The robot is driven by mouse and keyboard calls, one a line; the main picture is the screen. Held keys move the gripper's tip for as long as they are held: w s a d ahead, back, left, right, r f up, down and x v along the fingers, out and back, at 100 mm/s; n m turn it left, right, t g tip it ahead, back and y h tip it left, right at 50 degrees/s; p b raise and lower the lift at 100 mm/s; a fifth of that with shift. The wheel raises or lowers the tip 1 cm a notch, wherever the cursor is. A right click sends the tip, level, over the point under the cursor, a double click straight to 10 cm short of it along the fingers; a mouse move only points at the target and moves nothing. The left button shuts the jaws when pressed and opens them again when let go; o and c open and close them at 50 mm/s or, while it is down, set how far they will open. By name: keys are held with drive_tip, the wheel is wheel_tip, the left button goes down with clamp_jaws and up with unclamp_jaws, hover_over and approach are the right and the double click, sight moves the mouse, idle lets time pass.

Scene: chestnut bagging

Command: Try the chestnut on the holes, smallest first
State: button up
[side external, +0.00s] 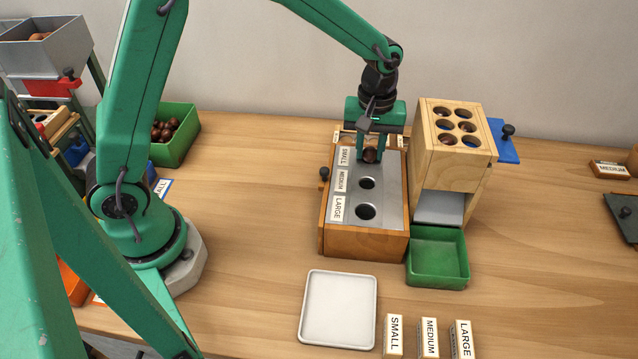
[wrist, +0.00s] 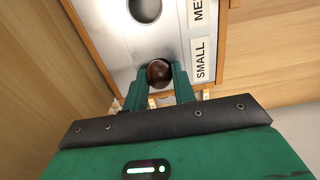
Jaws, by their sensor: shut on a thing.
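My gripper (side external: 371,155) is over the far end of the sizing box and is shut on a brown chestnut (side external: 370,156). The chestnut also shows between the green fingers in the wrist view (wrist: 159,73), beside the SMALL label (wrist: 203,58). The sizing box (side external: 365,245) has a wooden frame and a grey metal top. The medium hole (side external: 367,183) and the large hole (side external: 366,212) are open and empty-looking. The small hole is hidden by the chestnut and fingers. I cannot tell whether the chestnut touches the plate.
A wooden block with several holes (side external: 450,165) stands close to the right of the box. A green tray (side external: 437,270) lies in front of it. A white tray (side external: 338,310) and label blocks (side external: 429,338) are nearer the front. A green bin of chestnuts (side external: 185,145) is at the back left.

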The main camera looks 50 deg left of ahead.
sight(371, 149)
drive_tip(key=shift+w+r, duration=0.1)
drive_tip(key=shift+r, duration=0.05)
drive_tip(key=shift+r, duration=2.35)
drive_tip(key=shift+d, duration=0.1)
drive_tip(key=s+d+r, duration=0.2)
drive_tip(key=s+d, duration=0.2)
drive_tip(key=s, duration=0.1)
drive_tip(key=shift+s+d+r+t, duration=0.2)
drive_tip(key=shift+d+r+t, duration=0.1)
drive_tip(key=shift+d+t, duration=0.1)
drive_tip(key=shift+f, duration=0.15)
drive_tip(key=shift+f, duration=2.55)
drive_tip(key=shift+f, duration=0.6)
